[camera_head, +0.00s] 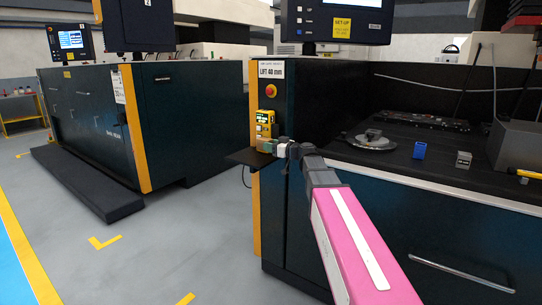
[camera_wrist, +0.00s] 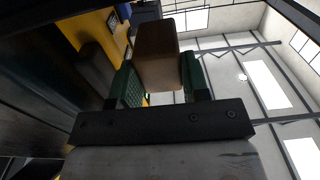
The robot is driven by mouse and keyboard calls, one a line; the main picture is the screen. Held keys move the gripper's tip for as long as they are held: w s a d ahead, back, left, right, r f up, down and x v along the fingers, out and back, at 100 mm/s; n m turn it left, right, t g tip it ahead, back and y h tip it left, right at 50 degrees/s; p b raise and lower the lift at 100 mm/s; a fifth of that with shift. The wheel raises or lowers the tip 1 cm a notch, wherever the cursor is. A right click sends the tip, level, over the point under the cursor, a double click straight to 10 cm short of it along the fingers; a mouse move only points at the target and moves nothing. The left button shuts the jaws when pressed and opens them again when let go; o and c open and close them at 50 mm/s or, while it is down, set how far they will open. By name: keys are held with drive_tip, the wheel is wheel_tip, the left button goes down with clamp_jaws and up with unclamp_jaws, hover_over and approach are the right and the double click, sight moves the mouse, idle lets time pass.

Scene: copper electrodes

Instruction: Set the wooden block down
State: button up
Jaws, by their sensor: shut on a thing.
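The wooden block (camera_wrist: 157,52) is brown and sits between the two green finger pads of my gripper (camera_wrist: 158,82) in the wrist view. The pads press on its two sides, and its far end sticks out past them. In the head view my gripper (camera_head: 270,147) is small, at the front of the dark machine cabinet, just over a small black shelf (camera_head: 246,158). The block is too small there to make out clearly. I cannot tell whether it touches the shelf.
A yellow device (camera_head: 265,121) hangs on the cabinet front beside my gripper, below a red button (camera_head: 271,91). On the dark worktop (camera_head: 440,178) are a round metal plate (camera_head: 376,141), a blue block (camera_head: 419,150) and a grey block (camera_head: 463,160).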

sight(272, 160)
drive_tip(key=shift+f, duration=2)
drive_tip(key=shift+f, duration=0.15)
drive_tip(key=o, duration=0.8)
drive_tip(key=shift+o, duration=0.2)
drive_tip(key=shift+s+d, duration=0.15)
drive_tip(key=v, duration=1.1)
drive_tip(key=shift+s+d, duration=0.2)
drive_tip(key=shift+d, duration=0.05)
